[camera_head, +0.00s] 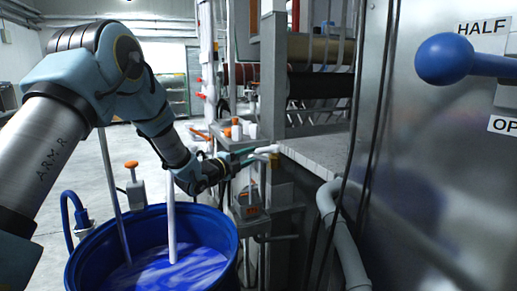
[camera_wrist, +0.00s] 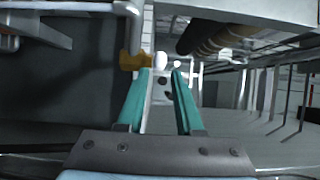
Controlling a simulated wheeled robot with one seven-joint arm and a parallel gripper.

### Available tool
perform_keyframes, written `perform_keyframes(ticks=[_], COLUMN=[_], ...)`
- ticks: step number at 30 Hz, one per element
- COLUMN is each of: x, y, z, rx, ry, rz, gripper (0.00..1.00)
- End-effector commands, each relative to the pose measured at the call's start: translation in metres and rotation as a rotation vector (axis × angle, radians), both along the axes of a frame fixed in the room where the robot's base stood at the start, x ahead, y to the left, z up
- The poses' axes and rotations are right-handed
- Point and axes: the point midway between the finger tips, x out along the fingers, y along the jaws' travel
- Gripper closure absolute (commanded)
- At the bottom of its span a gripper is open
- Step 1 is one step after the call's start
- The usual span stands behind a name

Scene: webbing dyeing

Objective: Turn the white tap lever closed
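The white tap lever (camera_head: 267,149) sticks out near the corner of the grey metal ledge in the head view. In the wrist view a white rounded part (camera_wrist: 160,61), which looks like the lever's end, shows just beyond the fingertips, with a brass-coloured fitting (camera_wrist: 133,62) at its left. My gripper (camera_head: 246,156) reaches toward the lever from the left. In the wrist view my gripper (camera_wrist: 160,73) has its two teal fingers apart with a gap between them. Whether either finger touches the lever I cannot tell.
A blue barrel (camera_head: 228,236) of blue-white liquid stands below my arm. The grey ledge (camera_head: 322,152) and a grey pipe (camera_head: 340,226) lie right of the lever. A steel panel with a blue ball-ended handle (camera_head: 444,59) fills the right side. Black cables hang in front.

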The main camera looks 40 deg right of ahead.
Motion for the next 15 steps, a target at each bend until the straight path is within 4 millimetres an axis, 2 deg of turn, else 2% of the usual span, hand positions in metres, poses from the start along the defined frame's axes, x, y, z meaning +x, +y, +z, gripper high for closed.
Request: perform_keyframes(ticks=[3,9,15], x=[0.003,0.009,0.011], y=[-0.024,-0.057,-0.073], z=[0.004,0.003,0.001], rx=[0.0,0.001,0.002], ry=[0.002,0.003,0.003], rz=[0.0,0.002,0.002], gripper=[0.65,0.65,0.65])
